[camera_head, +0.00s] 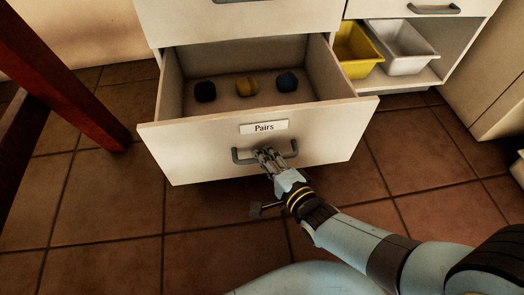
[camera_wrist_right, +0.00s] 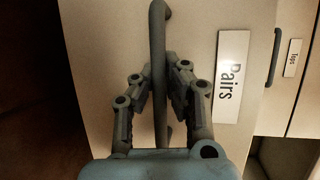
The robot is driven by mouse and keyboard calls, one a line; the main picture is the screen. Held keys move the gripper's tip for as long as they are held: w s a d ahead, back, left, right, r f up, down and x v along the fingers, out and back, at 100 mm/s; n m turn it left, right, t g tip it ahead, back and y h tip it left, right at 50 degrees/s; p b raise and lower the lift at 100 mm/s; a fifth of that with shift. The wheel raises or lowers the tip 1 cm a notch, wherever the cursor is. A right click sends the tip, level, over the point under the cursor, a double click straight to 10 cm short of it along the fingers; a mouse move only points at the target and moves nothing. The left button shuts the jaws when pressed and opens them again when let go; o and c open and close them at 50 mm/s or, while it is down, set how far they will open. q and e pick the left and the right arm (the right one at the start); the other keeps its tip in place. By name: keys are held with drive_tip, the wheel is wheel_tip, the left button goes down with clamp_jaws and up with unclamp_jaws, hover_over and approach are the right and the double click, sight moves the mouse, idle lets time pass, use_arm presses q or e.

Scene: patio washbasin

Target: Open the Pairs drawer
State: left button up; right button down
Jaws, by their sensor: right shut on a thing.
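The Pairs drawer (camera_head: 204,148) stands pulled out from the white cabinet, with its inside showing from above. Its front carries a white label (camera_head: 264,127) reading "Pairs", which also shows turned sideways in the right wrist view (camera_wrist_right: 231,75). My right gripper (camera_head: 266,155) is shut on the grey bar handle (camera_head: 240,157) below the label. In the right wrist view the handle (camera_wrist_right: 158,40) runs between the two fingers. My left gripper is out of view.
A closed drawer front (camera_head: 270,12) is above. An open shelf at the right holds a yellow bin (camera_head: 357,70) and a white bin (camera_head: 406,66). A dark red wooden leg (camera_head: 75,100) stands at the left. Tiled floor (camera_head: 110,220) is clear in front.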

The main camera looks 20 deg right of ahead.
sight(254, 122)
drive_tip(key=shift+s+f, duration=0.15)
drive_tip(key=shift+s, duration=0.15)
drive_tip(key=c, duration=1.3)
unclamp_jaws()
drive_tip(key=shift+w, duration=0.1)
drive_tip(key=shift+c, duration=0.2)
drive_tip(key=shift+r, duration=0.2)
drive_tip(key=o, duration=0.8)
drive_tip(key=r, duration=0.8)
drive_tip(key=shift+w+r, duration=0.1)
drive_tip(key=shift+w, duration=0.2)
wheel_tip(254, 122, up, 2)
drive_tip(key=c, duration=0.8)
drive_tip(key=shift+s, duration=0.2)
